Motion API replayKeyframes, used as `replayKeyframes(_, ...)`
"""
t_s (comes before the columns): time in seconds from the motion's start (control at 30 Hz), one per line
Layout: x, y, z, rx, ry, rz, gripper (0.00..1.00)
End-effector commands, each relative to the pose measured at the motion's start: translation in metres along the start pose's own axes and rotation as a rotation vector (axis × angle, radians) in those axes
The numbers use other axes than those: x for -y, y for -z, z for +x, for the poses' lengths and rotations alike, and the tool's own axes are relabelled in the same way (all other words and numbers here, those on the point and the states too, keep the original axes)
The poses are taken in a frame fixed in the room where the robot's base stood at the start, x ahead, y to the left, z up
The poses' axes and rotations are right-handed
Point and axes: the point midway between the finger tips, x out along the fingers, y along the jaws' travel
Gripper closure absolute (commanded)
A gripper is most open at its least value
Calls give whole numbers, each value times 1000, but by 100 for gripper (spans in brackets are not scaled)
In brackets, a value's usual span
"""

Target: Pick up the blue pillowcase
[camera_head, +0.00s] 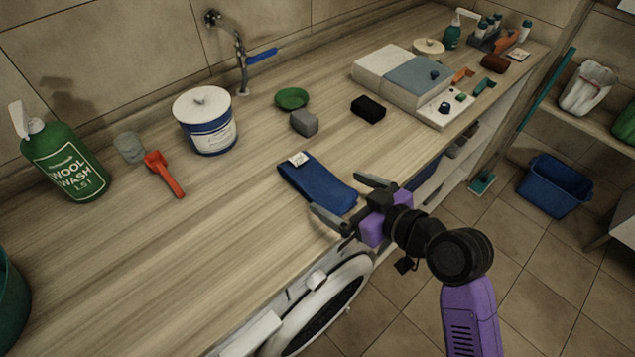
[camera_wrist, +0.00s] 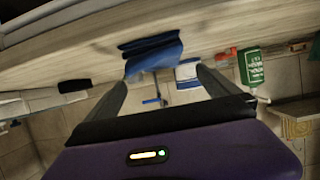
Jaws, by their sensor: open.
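The blue pillowcase (camera_head: 318,182) lies folded flat on the wooden counter near its front edge, with a small white label at its far left end. My gripper (camera_head: 343,199) is open at the counter's front edge, its two fingers pointing toward the pillowcase's near end. One finger shows on each side of that end. In the wrist view the pillowcase (camera_wrist: 152,52) appears ahead, between and beyond the fingers of my gripper (camera_wrist: 160,84). Nothing is held. Whether a fingertip touches the cloth I cannot tell.
A grey block (camera_head: 304,123), black block (camera_head: 368,109) and green dish (camera_head: 291,98) stand behind the pillowcase. A white-and-blue tub (camera_head: 206,122), red scoop (camera_head: 164,174) and green wash bottle (camera_head: 64,158) are to the left. A washing machine (camera_head: 318,299) is below the counter.

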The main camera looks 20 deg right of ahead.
Motion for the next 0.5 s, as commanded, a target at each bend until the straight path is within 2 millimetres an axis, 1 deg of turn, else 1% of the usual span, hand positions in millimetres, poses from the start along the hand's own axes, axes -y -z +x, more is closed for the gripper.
replayKeyframes(0.33, -1, 0, 33, -1, -3, -4, 0)
replayKeyframes(0.5, -1, -2, 57, -1, -2, -4, 0)
